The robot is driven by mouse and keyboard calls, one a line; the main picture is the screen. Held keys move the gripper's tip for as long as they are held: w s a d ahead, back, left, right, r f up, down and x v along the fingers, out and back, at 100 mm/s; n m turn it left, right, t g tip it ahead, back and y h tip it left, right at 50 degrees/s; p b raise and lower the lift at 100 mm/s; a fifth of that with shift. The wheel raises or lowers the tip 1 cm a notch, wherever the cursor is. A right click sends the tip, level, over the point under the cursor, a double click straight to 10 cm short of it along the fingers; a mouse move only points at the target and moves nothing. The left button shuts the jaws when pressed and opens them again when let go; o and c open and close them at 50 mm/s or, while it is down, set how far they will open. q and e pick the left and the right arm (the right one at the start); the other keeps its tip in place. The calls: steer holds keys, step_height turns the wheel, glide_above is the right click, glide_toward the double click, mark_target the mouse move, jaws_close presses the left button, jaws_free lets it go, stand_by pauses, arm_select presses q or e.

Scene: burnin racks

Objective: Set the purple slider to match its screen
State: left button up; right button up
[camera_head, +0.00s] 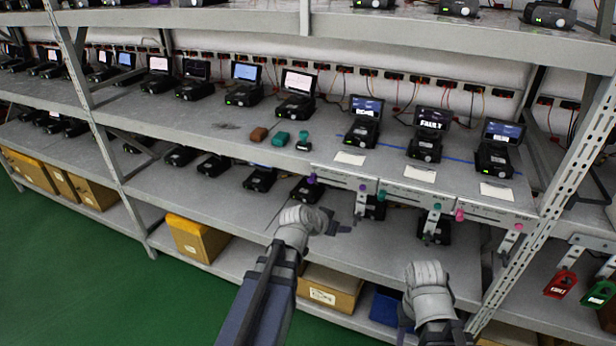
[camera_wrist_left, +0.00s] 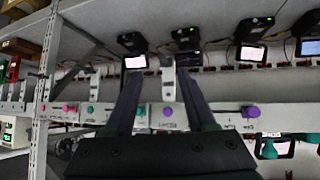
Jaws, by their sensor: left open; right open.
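The slider panel (camera_head: 340,180) on the shelf's front edge has a purple knob (camera_head: 311,179) at its left end and another purple knob on a metal tab (camera_head: 362,188) near its right end. In the left wrist view one purple knob (camera_wrist_left: 250,112) is to the right of the fingers, and the other (camera_wrist_left: 167,111) shows between them. The device above has a lit blue-white screen (camera_head: 367,106), too small to read. My left gripper (camera_head: 340,227) is open and empty, below and in front of the panel. My right gripper (camera_head: 428,285) is lower right, its fingers hardly visible.
Panels with teal knobs (camera_head: 437,207) and pink knobs (camera_head: 459,215) continue to the right. A screen (camera_head: 432,119) reads FAULT. A perforated upright (camera_head: 545,195) stands at right, with a red tag (camera_head: 561,284) and green tag beyond. Cardboard boxes (camera_head: 332,287) lie on the bottom shelf.

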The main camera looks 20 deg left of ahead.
mark_target(310, 181)
arm_select(q)
steer(key=w+a+r+n+t+y, duration=0.1)
steer(key=w+a+r+t+y, duration=0.1)
steer(key=a+r, duration=0.35)
steer(key=w+a+r+n+t+y, duration=0.1)
steer(key=a+r+t, duration=0.1)
steer(key=a, duration=0.6)
steer(key=shift+b+x, duration=1.1)
steer(key=shift+x, duration=2.95)
jaws_close()
